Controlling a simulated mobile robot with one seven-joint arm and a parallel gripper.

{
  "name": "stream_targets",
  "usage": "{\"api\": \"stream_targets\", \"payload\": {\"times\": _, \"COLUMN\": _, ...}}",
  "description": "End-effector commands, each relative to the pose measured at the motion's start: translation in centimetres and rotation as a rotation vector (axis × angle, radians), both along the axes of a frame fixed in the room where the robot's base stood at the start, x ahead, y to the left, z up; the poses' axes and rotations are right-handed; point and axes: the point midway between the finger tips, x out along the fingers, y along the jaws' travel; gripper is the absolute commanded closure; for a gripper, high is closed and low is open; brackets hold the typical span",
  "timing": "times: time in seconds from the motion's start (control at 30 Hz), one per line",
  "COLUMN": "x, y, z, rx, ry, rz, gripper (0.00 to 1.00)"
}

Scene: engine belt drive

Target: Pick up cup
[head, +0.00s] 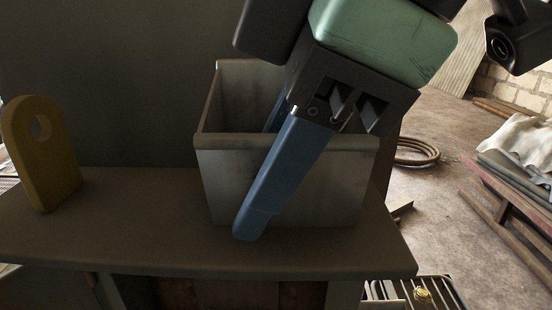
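A grey, square, open-topped container (222,182) stands upright on the dark shelf; it is the only cup-like thing in view. My gripper (257,190) comes down over it from the upper right, tilted, with two blue fingers. One finger lies in front of the container's front wall. The other shows only in part behind the front rim, and its lower end is hidden. The front wall appears to pass between the fingers. Whether they touch or press on it cannot be seen. The inside bottom of the container is hidden.
The shelf (110,235) has free room left of the container. A yellow upright plate with a round hole (48,165) stands at its left end. A dark wall is close behind. At right, a coiled hose (415,152) and a cloth-covered pallet (515,145) lie on the floor.

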Motion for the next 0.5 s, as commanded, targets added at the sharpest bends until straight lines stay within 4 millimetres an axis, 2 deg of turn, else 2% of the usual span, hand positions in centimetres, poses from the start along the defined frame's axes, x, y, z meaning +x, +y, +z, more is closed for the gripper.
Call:
{"api": "stream_targets", "payload": {"times": 0.17, "x": -0.02, "y": 0.01, "z": 0.07, "rx": 0.000, "ry": 0.000, "rz": 0.001, "gripper": 0.73}}
{"api": "stream_targets", "payload": {"times": 0.2, "x": -0.02, "y": 0.02, "z": 0.06, "rx": 0.000, "ry": 0.000, "rz": 0.001, "gripper": 0.75}}
{"api": "stream_targets", "payload": {"times": 0.33, "x": 0.00, "y": 0.03, "z": 0.06, "rx": 0.000, "ry": 0.001, "rz": 0.001, "gripper": 0.98}}
{"api": "stream_targets", "payload": {"times": 0.5, "x": -0.01, "y": 0.03, "z": 0.03, "rx": 0.000, "ry": 0.001, "rz": 0.001, "gripper": 1.00}}
